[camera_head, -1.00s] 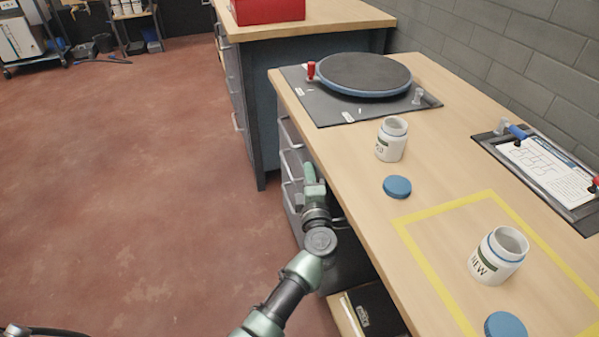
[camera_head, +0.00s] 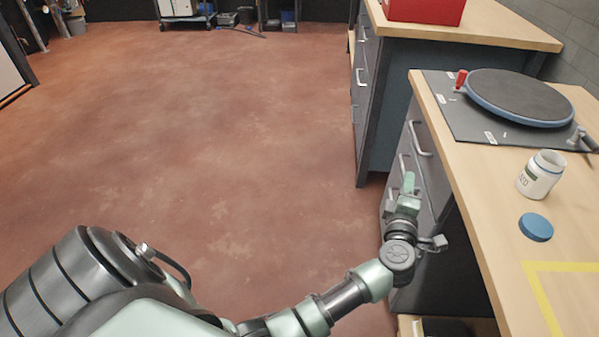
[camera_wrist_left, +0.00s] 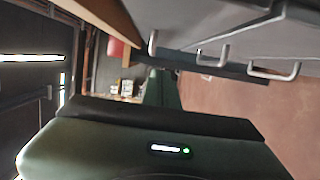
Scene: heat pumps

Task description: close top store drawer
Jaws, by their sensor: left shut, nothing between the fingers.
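The grey drawer unit sits under the wooden workbench. Its top drawer (camera_head: 425,125) has a silver bar handle and lies just below the bench edge; I see no clear gap at its front. The drawer handles (camera_wrist_left: 275,70) also show in the left wrist view, which is turned on its side. My left gripper (camera_head: 408,183) is shut and empty, in front of the lower drawers, below the top handle. It hides part of the lower drawer fronts. I cannot tell whether it touches them. My right gripper is not in view.
A white jar (camera_head: 540,175), a blue lid (camera_head: 536,227) and a round turntable (camera_head: 520,97) stand on the workbench (camera_head: 480,190). A second bench with a red box (camera_head: 425,10) is behind. The red floor at left is clear.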

